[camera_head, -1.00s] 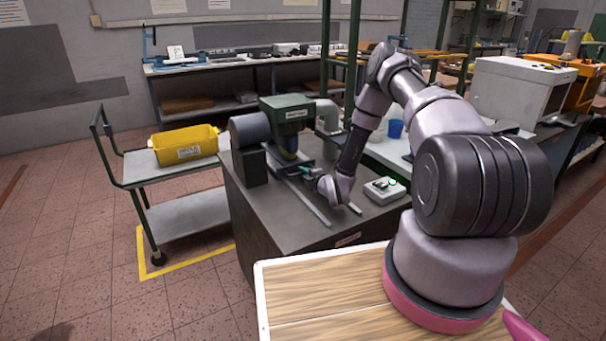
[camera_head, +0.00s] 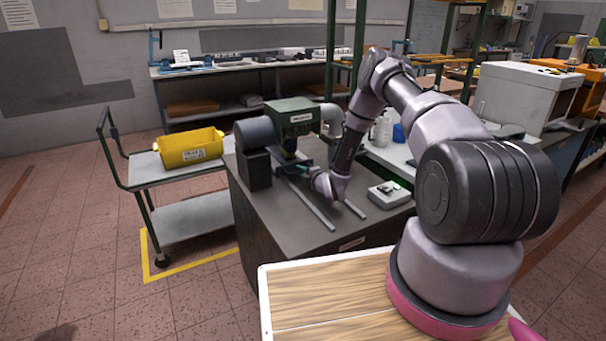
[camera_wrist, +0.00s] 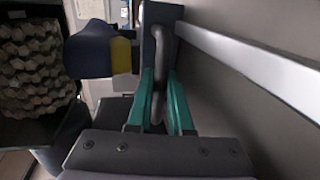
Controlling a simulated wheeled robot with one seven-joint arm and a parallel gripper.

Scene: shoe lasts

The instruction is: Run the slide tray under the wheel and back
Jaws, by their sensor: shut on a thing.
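My gripper (camera_head: 308,172) is at the front of the machine in the head view. In the wrist view its teal fingers (camera_wrist: 160,98) are shut on a grey curved handle (camera_wrist: 183,45) at the end of the slide tray (camera_wrist: 148,35). A dark blue shoe last (camera_wrist: 88,52) with a yellow band lies beside that end plate, on the tray. A rough, honeycomb-patterned wheel (camera_wrist: 35,60) shows at the far left, close to the last; I cannot tell whether they touch. In the head view the green machine housing (camera_head: 292,113) covers the wheel.
Two pale rails (camera_head: 310,205) run along the dark bench (camera_head: 275,220). A trolley (camera_head: 150,170) with a yellow bin (camera_head: 190,150) stands left of the bench.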

